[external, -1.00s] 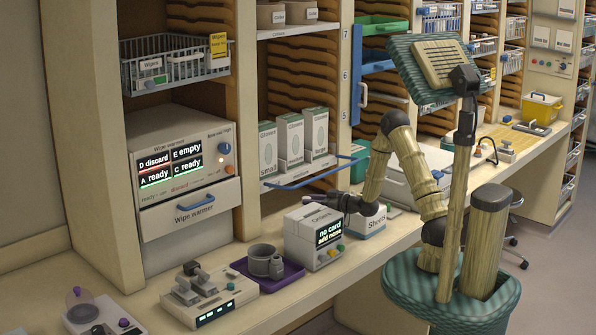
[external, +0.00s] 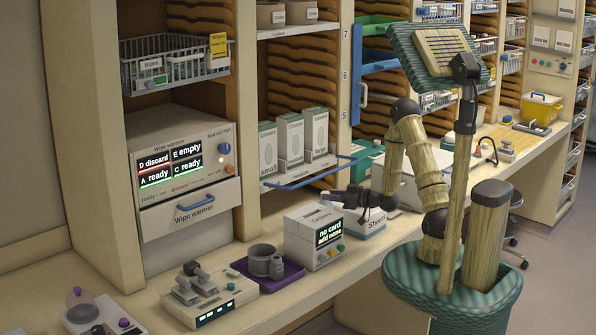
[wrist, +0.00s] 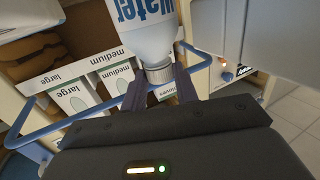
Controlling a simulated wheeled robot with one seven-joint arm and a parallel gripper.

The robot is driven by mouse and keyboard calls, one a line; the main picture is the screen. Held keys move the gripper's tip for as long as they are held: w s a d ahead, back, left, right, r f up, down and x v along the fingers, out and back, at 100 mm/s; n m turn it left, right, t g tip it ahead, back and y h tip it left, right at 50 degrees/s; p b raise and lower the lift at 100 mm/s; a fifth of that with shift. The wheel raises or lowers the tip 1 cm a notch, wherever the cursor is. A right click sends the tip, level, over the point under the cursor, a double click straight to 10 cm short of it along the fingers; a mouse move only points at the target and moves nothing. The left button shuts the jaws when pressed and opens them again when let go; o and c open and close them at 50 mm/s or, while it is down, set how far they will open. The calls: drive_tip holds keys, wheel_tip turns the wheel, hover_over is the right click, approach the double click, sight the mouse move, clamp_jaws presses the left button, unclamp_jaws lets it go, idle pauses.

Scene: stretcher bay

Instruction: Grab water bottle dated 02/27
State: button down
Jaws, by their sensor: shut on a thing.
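In the wrist view a white water bottle (wrist: 147,30) with blue "Water" lettering shows at the top, its lettering upside down. No date can be read on it. My gripper (wrist: 160,84) is shut on the bottle's narrow, ribbed cap end, with one dark finger on each side. In the external view my gripper (external: 350,198) is above the counter, just right of the small device reading "no card, add none". The bottle is too small to make out clearly there.
A blue-railed shelf (external: 312,173) with glove boxes (external: 290,140) is behind my gripper. The "no card" device (external: 304,240), a purple tray (external: 283,279) with grey cups, and a white "Sheets" box (external: 362,224) stand nearby. The wipe warmer (external: 165,200) is at the left.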

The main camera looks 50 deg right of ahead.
drive_tip(key=f+p+v, duration=0.1)
drive_tip(key=p+v, duration=1.4)
drive_tip(key=v, duration=1)
drive_tip(key=shift+p, duration=0.4)
drive_tip(key=shift+a, duration=0.2)
